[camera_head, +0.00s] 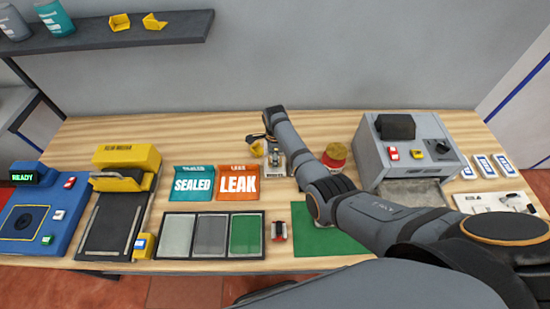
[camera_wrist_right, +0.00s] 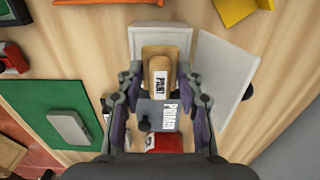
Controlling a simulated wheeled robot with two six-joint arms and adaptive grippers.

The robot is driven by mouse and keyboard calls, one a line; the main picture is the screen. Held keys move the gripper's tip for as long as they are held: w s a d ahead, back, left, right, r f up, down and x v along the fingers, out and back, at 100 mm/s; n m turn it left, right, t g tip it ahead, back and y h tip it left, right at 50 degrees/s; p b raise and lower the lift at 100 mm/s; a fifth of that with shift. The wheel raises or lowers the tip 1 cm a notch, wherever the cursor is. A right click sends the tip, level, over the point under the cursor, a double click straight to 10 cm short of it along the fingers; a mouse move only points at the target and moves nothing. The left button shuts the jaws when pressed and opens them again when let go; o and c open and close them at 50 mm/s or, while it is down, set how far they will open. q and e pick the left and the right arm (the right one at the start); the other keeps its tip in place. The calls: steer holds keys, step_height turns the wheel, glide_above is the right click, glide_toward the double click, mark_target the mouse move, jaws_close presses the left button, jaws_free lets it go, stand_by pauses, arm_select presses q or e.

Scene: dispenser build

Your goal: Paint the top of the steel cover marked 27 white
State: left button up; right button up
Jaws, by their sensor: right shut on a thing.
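My right gripper (camera_wrist_right: 158,100) is shut on a wooden-handled tool (camera_wrist_right: 159,70) with a label that reads PAINT. In the head view my right arm reaches to the left and ends over the back middle of the table. A grey rounded plate (camera_wrist_right: 69,127), likely the steel cover, lies flat on the green mat (camera_wrist_right: 45,102); no number is readable on it. In the head view my arm hides the plate, and part of the mat (camera_head: 312,238) shows. My left gripper is out of view.
A red can (camera_head: 334,158) stands just right of my forearm, with a grey machine (camera_head: 368,160) beyond it. The SEALED tray (camera_head: 193,185) and LEAK tray (camera_head: 238,184) lie to the left. A small red-and-black device (camera_head: 279,231) sits left of the mat.

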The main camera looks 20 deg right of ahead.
steer(key=shift+f+b, duration=0.4)
steer(key=shift+f, duration=0.15)
stand_by(0.7)
steer(key=o, duration=1.1)
steer(key=shift+c, duration=0.2)
steer(key=shift+o, duration=0.2)
steer(key=o, duration=0.5)
steer(key=shift+r, duration=0.1)
step_height(320, 180, up, 8)
steer(key=p, duration=0.8)
steer(key=shift+f, duration=0.25)
steer(key=shift+c, duration=0.3)
